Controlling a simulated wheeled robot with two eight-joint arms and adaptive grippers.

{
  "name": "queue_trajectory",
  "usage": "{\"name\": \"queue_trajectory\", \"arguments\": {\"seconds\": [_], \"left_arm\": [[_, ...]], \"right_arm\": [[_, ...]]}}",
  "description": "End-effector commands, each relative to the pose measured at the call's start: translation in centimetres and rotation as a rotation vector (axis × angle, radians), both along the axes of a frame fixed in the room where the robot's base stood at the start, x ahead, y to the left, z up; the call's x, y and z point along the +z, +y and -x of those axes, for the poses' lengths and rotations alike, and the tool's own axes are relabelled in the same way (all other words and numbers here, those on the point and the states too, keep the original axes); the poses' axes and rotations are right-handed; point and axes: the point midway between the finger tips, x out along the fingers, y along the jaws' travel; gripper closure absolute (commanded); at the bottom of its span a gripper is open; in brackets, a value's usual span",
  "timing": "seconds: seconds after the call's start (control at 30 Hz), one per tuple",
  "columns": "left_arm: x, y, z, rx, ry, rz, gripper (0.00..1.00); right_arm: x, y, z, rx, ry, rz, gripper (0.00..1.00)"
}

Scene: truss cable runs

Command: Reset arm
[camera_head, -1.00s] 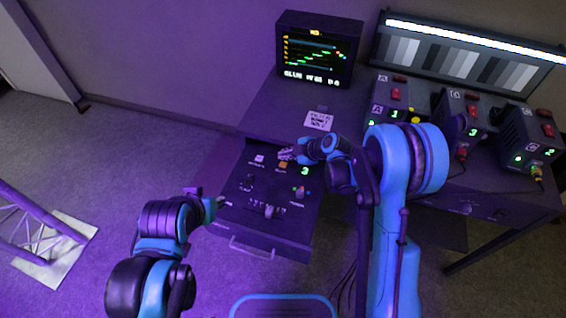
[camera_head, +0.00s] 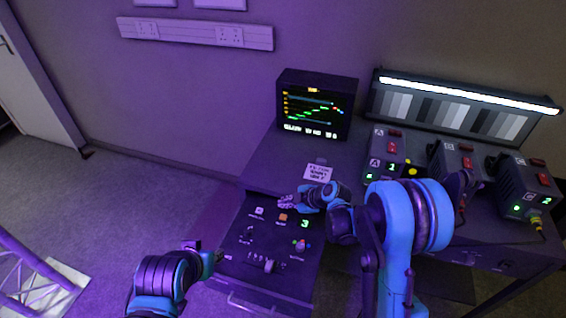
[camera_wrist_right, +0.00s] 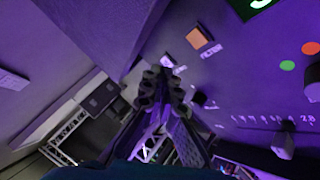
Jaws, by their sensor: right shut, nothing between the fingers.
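My right gripper (camera_head: 289,202) is shut and empty near the back edge of the pull-out control panel (camera_head: 232,272), close to an orange button (camera_head: 283,217). In the right wrist view its fingers (camera_wrist_right: 164,78) are together, with the panel face beyond them and the orange button (camera_wrist_right: 197,38) above right. Whether it touches the panel cannot be told. My left gripper (camera_head: 219,257) is at the panel's left edge, small and dark. Its finger opening cannot be made out.
A monitor (camera_head: 315,105) stands at the back of the desk, with a paper note (camera_head: 319,171) in front. Several grey boxes with red switches (camera_head: 392,147) stand on the right below a lit grey-scale board (camera_head: 455,108). A truss (camera_head: 30,285) stands at the lower left. Floor between is clear.

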Motion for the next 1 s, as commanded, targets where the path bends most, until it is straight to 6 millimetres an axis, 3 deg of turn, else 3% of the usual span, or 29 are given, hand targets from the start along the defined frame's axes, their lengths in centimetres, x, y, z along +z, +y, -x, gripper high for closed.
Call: {"name": "queue_trajectory", "arguments": {"seconds": [0.17, 0.37, 0.5, 0.7, 1.0], "left_arm": [[0.0, 0.0, 0.0, 0.0, 0.0, 0.0, 0.69], [0.0, 0.0, 0.0, 0.0, 0.0, 0.0, 0.69], [0.0, 0.0, 0.0, 0.0, 0.0, 0.0, 0.69], [0.0, 0.0, 0.0, 0.0, 0.0, 0.0, 0.69], [0.0, 0.0, 0.0, 0.0, 0.0, 0.0, 0.69]], "right_arm": [[0.4, -0.2, 0.1, -0.013, 0.009, -0.001, 1.0], [4.8, -2.3, 2.3, -0.184, 0.107, -0.017, 1.0], [9.1, -4.8, 5.6, -0.395, 0.205, -0.044, 1.0], [13.5, -8.4, 11.4, -0.708, 0.314, -0.105, 1.0], [16.3, -13.6, 21.2, -1.173, 0.402, -0.249, 1.0]]}}
